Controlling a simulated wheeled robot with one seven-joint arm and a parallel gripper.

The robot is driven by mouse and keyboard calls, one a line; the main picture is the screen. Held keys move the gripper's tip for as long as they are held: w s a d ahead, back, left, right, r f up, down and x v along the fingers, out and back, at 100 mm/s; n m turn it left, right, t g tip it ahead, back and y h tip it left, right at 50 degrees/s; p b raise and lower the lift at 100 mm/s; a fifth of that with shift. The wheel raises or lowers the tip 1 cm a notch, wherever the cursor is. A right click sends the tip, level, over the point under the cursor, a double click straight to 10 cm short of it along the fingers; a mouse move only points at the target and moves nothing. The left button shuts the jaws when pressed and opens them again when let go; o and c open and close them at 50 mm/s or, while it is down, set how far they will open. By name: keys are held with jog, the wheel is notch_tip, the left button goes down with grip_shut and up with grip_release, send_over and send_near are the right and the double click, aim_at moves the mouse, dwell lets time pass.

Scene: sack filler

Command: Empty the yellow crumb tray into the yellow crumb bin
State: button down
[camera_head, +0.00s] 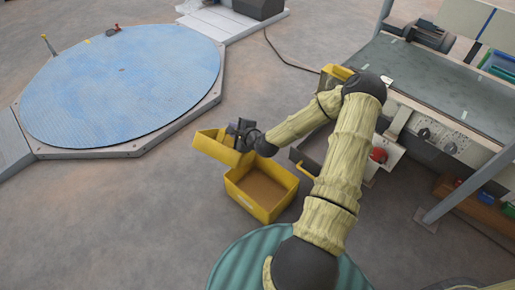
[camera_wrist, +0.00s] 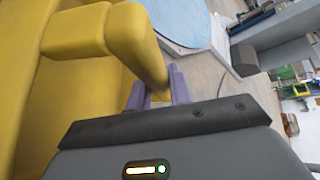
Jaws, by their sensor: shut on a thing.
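The yellow crumb tray (camera_head: 213,148) hangs in my gripper (camera_head: 243,131), tilted, at the back left of the yellow crumb bin (camera_head: 247,200). In the wrist view, the purple fingers of my gripper (camera_wrist: 158,90) are shut on the tray's handle bar, and the yellow tray (camera_wrist: 75,70) fills the left side. The crumb bin is an open box standing upright on the floor, with a brown surface inside. The tray overlaps the bin's far left rim in the picture; I cannot tell whether they touch. The tray's inside is mostly hidden.
A grey workbench (camera_head: 440,92) with a machine stands at the right. A grey open box with a yellow handle (camera_head: 303,161) is right of the bin, partly behind my arm. A large blue round platform (camera_head: 120,80) lies at the left. Floor between is clear.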

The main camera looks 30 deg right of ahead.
jog(key=s+d+f+n+t+y+b, duration=0.1)
jog(key=s+d+f+n+y+b, duration=0.2)
jog(key=s+d+f+n+y, duration=0.3)
jog(key=n, duration=0.5)
jog(key=shift+d+f+n, duration=0.25)
jog(key=shift+n, duration=0.15)
